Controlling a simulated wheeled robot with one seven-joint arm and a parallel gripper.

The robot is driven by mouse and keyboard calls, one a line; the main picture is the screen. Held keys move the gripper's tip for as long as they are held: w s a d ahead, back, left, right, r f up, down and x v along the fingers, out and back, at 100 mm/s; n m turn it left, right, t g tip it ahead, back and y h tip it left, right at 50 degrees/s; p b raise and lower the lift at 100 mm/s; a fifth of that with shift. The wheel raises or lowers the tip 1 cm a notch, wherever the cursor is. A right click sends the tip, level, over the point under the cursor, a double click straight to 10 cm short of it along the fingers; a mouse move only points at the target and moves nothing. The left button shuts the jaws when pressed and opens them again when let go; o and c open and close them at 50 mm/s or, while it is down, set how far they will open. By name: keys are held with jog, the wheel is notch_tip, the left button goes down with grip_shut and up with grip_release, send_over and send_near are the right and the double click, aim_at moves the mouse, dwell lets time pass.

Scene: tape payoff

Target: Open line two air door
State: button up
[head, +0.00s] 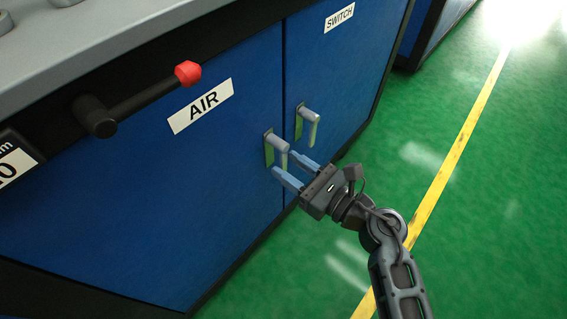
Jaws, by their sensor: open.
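The blue air door (130,215) carries a white AIR label (200,106) and looks closed flush with the cabinet front. Its grey lever handle (277,143) sits on a greenish plate near the door's right edge. My gripper (292,170) is open, with its two blue-grey fingers pointing at this handle from the lower right. The fingertips are at or just below the handle's lower end, one on each side in the picture. I cannot tell whether they touch it. Nothing in view shows the line number.
The SWITCH door (345,75), with a similar handle (307,125), is just to the right. A dark lever with a red knob (187,73) juts out at the upper left. Green floor (470,230) with a yellow line (450,165) lies open to the right.

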jog(key=shift+x, duration=1.2)
grip_shut()
